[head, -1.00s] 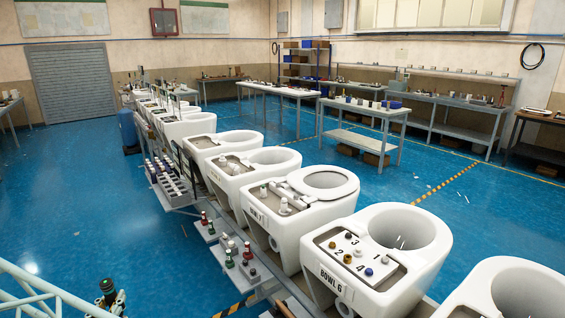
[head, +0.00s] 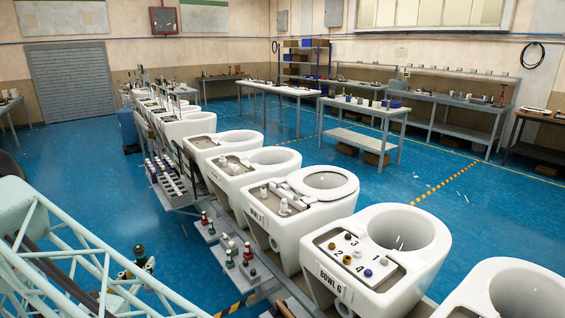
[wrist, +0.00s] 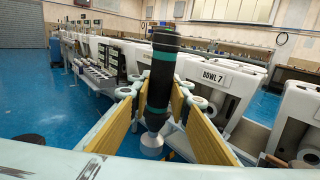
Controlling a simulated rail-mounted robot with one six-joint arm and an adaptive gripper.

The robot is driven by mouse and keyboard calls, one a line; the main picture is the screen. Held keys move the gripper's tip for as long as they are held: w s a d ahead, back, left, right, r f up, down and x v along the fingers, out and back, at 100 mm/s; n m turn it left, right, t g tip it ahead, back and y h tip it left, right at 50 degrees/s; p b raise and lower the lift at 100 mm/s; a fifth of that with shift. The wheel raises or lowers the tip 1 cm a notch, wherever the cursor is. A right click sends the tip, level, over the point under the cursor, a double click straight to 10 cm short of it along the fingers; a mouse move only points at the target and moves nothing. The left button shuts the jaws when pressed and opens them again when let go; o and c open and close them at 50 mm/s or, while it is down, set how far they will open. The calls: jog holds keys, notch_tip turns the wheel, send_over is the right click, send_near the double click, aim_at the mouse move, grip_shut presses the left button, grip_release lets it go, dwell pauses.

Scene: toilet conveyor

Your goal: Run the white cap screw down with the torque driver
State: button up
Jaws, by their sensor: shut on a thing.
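The torque driver is a black cylinder with a teal band. In the wrist view, the driver (wrist: 162,70) stands nearly upright between the yellow-lined fingers of my gripper (wrist: 156,118), with a pale round end below. In the head view the driver (head: 138,253) and my gripper (head: 136,272) are small at the lower left, over the floor and well left of the bowls.
A row of white toilet bowls runs along the conveyor. Bowl 7 (wrist: 222,85) is close on the right in the wrist view. A rack of bottles and fittings (head: 225,255) stands left of the bowls. The blue floor (head: 100,190) at left is clear.

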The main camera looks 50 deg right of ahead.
jog(key=s+d+r+m+g+h+p, duration=0.1)
jog(key=d+r+m+g, duration=0.3)
jog(key=d, duration=1.2)
jog(key=d+r+m+g+h+p, duration=0.15)
jog(key=d+r+g, duration=0.35)
jog(key=d, duration=1.2)
jog(key=s+d+r+m+g+p, duration=0.1)
jog(key=s+d+r, duration=0.2)
jog(key=d, duration=0.6)
jog(key=s+d+r+m+g+y, duration=0.1)
jog(key=s+d+r, duration=0.3)
jog(key=d, duration=0.5)
jog(key=s+d+r+m+g+p, duration=0.1)
jog(key=s+d+r+g, duration=0.1)
jog(key=s+d+r, duration=0.2)
jog(key=s+d, duration=0.3)
jog(key=d, duration=0.3)
jog(key=shift+r+g+p, duration=0.25)
jog(key=shift+g+p, duration=0.05)
jog(key=shift+g, duration=0.1)
jog(key=shift+s+m, duration=0.1)
jog(key=shift+m, duration=0.15)
notch_tip(320, 180, down, 6)
jog(key=b, duration=0.3)
jog(key=shift+f+b, duration=0.7)
jog(key=shift+f, duration=0.15)
